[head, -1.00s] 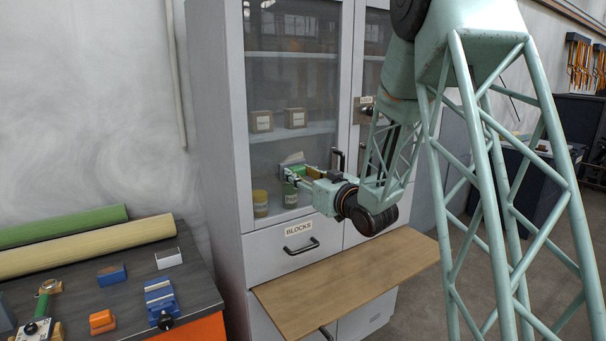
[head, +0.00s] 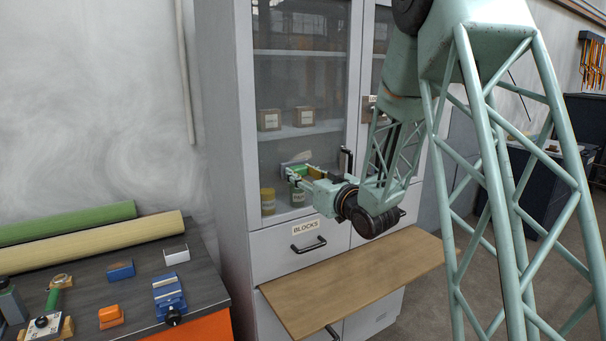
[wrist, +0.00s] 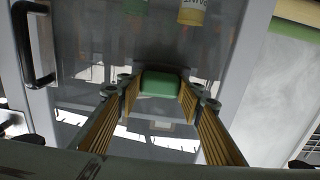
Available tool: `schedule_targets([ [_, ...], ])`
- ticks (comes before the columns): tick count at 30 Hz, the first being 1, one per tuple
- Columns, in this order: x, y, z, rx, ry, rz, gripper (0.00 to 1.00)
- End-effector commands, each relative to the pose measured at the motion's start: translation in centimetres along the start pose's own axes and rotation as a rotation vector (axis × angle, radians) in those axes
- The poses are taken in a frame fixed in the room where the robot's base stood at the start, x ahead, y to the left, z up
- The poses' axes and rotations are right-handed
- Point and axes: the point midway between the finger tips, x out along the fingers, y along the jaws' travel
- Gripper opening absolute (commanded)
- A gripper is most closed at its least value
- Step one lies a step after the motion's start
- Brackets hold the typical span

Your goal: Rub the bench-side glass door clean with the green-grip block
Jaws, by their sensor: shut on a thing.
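The bench-side glass door (head: 300,85) is the left door of the tall grey cabinet and looks closed. Its glass also fills much of the wrist view (wrist: 95,70). My gripper (wrist: 160,90) is shut on the green-grip block (wrist: 160,83), with a finger on each side of its green top. In the head view my gripper (head: 296,174) is at the lower part of this door, left of its black handle (head: 345,160). The block's far face is hidden in the wrist view. It is at or very near the glass; I cannot tell if it touches.
Inside the cabinet are small boxes (head: 269,120) and a yellow jar (head: 268,201). A drawer labelled BLOCKS (head: 307,228) and a protruding wooden board (head: 350,280) are below the door. A bench (head: 90,285) with rolls and tools stands at left.

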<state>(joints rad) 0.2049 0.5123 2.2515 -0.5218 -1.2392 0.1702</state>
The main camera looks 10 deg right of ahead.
Motion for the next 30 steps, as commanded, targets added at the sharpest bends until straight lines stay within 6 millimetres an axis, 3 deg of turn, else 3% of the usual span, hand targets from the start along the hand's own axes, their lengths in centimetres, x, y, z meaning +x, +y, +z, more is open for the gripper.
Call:
schedule_targets([
  [15,0.0,-2.8,-0.1,-0.001,0.0,-0.002,0.2],
  [30,0.0,-3.0,-0.2,-0.001,0.001,-0.001,0.2],
])
